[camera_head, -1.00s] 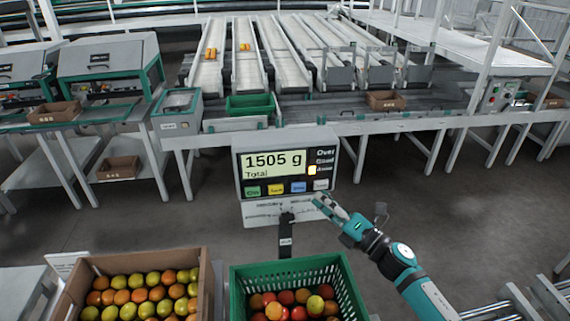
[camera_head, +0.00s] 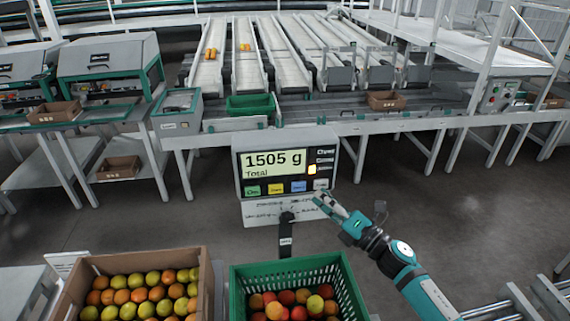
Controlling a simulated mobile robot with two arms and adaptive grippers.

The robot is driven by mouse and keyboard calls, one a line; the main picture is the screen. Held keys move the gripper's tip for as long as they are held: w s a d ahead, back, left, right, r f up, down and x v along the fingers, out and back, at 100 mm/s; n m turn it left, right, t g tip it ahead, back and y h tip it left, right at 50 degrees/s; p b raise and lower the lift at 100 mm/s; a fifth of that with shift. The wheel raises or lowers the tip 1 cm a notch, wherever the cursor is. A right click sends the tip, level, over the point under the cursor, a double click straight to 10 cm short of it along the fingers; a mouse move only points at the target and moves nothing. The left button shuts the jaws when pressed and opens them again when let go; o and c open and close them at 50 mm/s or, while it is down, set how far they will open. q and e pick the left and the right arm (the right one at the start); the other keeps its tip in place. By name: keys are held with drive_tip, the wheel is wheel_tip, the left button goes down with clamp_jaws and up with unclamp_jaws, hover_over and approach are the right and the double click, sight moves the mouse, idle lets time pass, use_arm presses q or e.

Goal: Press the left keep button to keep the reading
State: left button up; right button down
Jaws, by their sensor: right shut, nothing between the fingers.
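The scale display (camera_head: 285,163) stands in the middle and reads "1505 g Total". Below its screen is a row of buttons: a green button (camera_head: 252,190), a yellow button (camera_head: 276,188), a blue button (camera_head: 299,186) and a pale button (camera_head: 320,184). Their labels are too small to read surely, so I cannot tell which is the left keep button. An orange-yellow light (camera_head: 312,170) glows at the right of the screen. My right gripper (camera_head: 319,199) is shut and empty, its tips just below the pale button; I cannot tell whether they touch the panel. My left gripper is not in view.
A green crate (camera_head: 240,285) of tomatoes stands in front of the display. A sorting line with chutes (camera_head: 248,70) lies behind. Open floor (camera_head: 440,215) lies to the right.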

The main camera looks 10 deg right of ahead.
drive_tip(key=shift+w, duration=0.3)
drive_tip(key=shift+w+b, duration=0.35)
drive_tip(key=shift+w, duration=0.05)
idle(0.6)
drive_tip(key=shift+s, duration=0.95)
drive_tip(key=shift+p, duration=0.3)
drive_tip(key=s+p, duration=0.1)
drive_tip(key=s, duration=0.5)
drive_tip(key=shift+d, duration=0.15)
